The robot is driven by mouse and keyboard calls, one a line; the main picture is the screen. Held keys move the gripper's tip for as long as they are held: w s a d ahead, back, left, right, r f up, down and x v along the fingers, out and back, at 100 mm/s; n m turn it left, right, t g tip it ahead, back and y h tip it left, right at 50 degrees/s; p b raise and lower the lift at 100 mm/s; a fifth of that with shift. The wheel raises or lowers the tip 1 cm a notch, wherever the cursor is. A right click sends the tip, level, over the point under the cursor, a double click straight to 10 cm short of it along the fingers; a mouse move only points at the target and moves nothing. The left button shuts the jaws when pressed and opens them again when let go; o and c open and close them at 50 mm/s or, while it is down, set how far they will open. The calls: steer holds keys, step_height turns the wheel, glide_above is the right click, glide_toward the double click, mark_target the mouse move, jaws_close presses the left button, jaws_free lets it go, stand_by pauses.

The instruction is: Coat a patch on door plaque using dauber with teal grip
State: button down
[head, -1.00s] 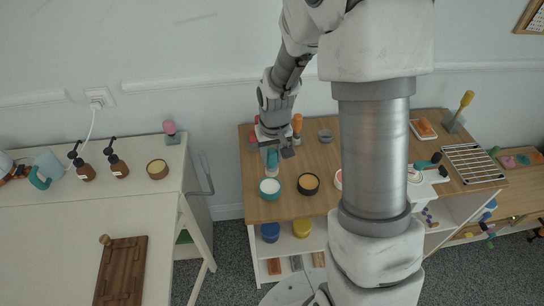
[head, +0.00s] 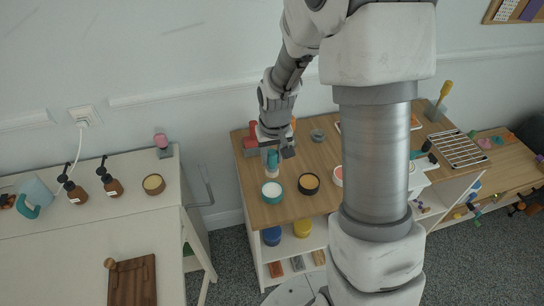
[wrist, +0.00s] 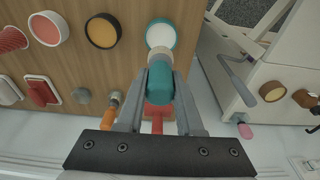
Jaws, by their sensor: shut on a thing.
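My gripper (head: 272,152) is shut on the dauber with the teal grip (wrist: 160,80), whose pale head points down. In the wrist view the dauber lies between the two fingers (wrist: 160,92). Just beyond its head is a teal-rimmed pot of white paint (head: 271,191), also in the wrist view (wrist: 160,34). The head overlaps the pot's near edge there; I cannot tell whether they touch. A dark brown plank panel (head: 134,284), apparently the door plaque, lies on the white table at lower left, well away from my gripper. No coated patch can be made out on it.
A black pot with yellow-orange contents (head: 308,184) stands right of the white one. A red object (head: 252,139) is behind my gripper. Pump bottles (head: 110,184) and a small wooden pot (head: 153,184) line the white table's back. A gap separates the tables.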

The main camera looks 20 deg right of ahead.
mark_target(272, 176)
steer(key=shift+f+b, duration=2.75)
steer(key=shift+f, duration=0.6)
steer(key=shift+f, duration=0.25)
steer(key=shift+f+b, duration=0.5)
steer(key=shift+b, duration=0.2)
stand_by(0.9)
steer(key=shift+r+p, duration=2.45)
steer(key=shift+r, duration=1.2)
steer(key=shift+f, duration=0.1)
